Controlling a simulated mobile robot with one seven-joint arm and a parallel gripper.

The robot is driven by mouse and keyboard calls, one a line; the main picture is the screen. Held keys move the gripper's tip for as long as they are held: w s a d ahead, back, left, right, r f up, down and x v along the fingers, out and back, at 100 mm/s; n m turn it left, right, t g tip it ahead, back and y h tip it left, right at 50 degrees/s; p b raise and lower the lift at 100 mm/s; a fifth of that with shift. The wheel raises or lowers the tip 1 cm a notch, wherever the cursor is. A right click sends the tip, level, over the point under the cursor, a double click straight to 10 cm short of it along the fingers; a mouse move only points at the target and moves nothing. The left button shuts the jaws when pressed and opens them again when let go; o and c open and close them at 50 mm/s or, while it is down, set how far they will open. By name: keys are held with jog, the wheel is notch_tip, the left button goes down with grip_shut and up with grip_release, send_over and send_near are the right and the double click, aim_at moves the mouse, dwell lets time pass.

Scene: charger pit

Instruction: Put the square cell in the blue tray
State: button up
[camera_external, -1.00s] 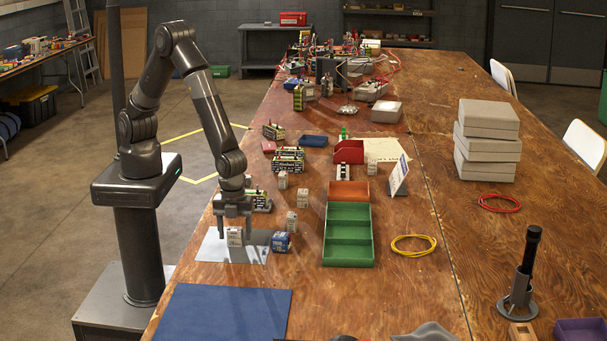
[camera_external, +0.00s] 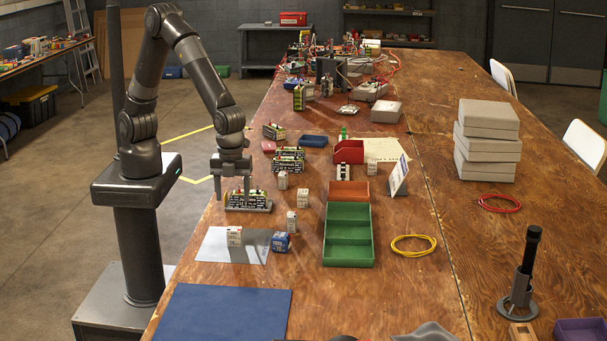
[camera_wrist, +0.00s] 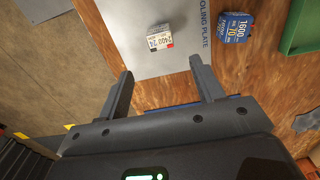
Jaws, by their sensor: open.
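A white block-shaped cell (camera_external: 234,236) with printed numbers stands on the pale cooling plate (camera_external: 212,246); it also shows in the wrist view (camera_wrist: 160,42). A blue block cell (camera_external: 281,242) stands just right of the plate, printed "1600" and "70" in the wrist view (camera_wrist: 234,27). I cannot tell for certain which block is the square cell. My gripper (camera_external: 233,191) is open and empty, raised above the table and back from the white cell. In the wrist view its spread fingers (camera_wrist: 161,68) point toward the white cell without touching it. A small blue tray-like item (camera_external: 313,141) lies farther back.
A rack of cells (camera_external: 248,202) sits below my gripper. Small pale blocks (camera_external: 291,222) stand right of it. A green divided tray (camera_external: 348,259) and orange bin (camera_external: 348,190) are farther right. A flat blue mat (camera_external: 224,313) lies in front, with bare table beside it.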

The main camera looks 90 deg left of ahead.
jog(key=s+a+r+n+t, duration=0.2)
jog(key=a+r+n, duration=0.6)
jog(key=a+r, duration=0.85)
jog(key=s+a+r+n+t, duration=0.1)
jog(key=s+a+n, duration=0.1)
jog(key=a, duration=0.3)
jog(key=s+a+r+n+t, duration=0.1)
jog(key=s+a+r+n, duration=0.1)
jog(key=a, duration=0.4)
jog(key=shift+s+r+n+h, duration=0.25)
jog(key=shift+s+n+h, duration=0.25)
jog(key=shift+s, duration=0.5)
jog(key=s+a+n, duration=0.1)
jog(key=s+a, duration=0.1)
jog(key=s+a+n+t, duration=0.1)
jog(key=s+n, duration=0.1)
jog(key=s+a+r+n+y, duration=0.1)
jog(key=s+a, duration=0.1)
jog(key=s, duration=0.1)
jog(key=shift+a+n+t, duration=0.3)
jog(key=shift+a+n, duration=0.05)
jog(key=shift+n, duration=0.05)
jog(key=shift+s+a, duration=0.1)
jog(key=shift+s, duration=0.2)
jog(key=shift+c, duration=1)
